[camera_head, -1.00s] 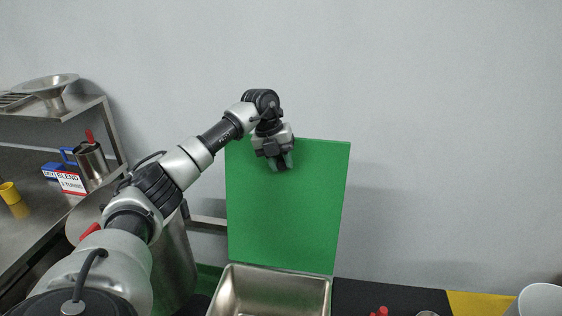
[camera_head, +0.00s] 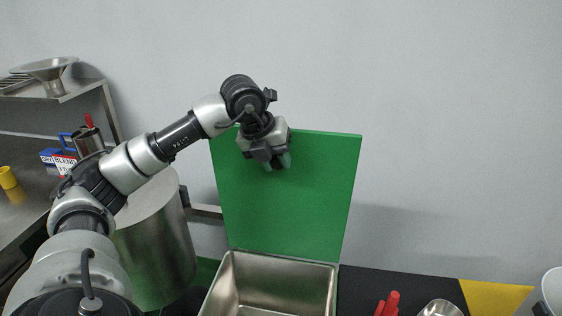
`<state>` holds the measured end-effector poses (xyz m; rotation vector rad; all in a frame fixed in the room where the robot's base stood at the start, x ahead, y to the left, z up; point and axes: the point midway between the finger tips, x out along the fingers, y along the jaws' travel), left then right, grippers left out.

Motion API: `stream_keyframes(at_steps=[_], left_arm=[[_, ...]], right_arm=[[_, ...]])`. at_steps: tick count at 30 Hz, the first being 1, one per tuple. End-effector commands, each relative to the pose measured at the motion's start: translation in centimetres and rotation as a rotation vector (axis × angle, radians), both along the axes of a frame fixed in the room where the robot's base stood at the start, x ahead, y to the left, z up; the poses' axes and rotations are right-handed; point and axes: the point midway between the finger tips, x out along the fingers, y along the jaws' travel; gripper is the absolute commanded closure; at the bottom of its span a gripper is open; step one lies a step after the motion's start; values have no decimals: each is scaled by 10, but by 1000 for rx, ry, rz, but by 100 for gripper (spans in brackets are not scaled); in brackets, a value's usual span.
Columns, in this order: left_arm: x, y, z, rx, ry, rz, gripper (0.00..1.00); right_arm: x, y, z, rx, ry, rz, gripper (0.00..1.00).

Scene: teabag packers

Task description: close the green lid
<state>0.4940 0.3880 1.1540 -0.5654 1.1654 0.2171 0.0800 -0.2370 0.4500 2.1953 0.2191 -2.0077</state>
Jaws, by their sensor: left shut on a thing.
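The green lid (camera_head: 285,210) stands raised at the back of an open steel bin (camera_head: 285,272), hinged along the bin's rear rim. My right gripper is not in view.
A large steel drum (camera_head: 158,250) stands left of the bin, behind my left arm. Red handles (camera_head: 388,303) and a metal bowl (camera_head: 440,308) lie right of the bin.

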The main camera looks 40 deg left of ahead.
Motion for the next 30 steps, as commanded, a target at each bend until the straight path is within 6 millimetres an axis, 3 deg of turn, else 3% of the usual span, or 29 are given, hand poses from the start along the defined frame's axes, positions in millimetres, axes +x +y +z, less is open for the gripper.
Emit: stream_keyframes(at_steps=[1,12,21,30], left_arm=[[-11,-5,-12,19,-29,-2,100],[-74,-41,-29,114,-208,-1,100],[-100,-55,-36,154,-283,1,100],[-106,-58,-36,164,-300,2,100]], right_arm=[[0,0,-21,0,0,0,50],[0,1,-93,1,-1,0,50],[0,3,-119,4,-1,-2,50],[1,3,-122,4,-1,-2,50]])
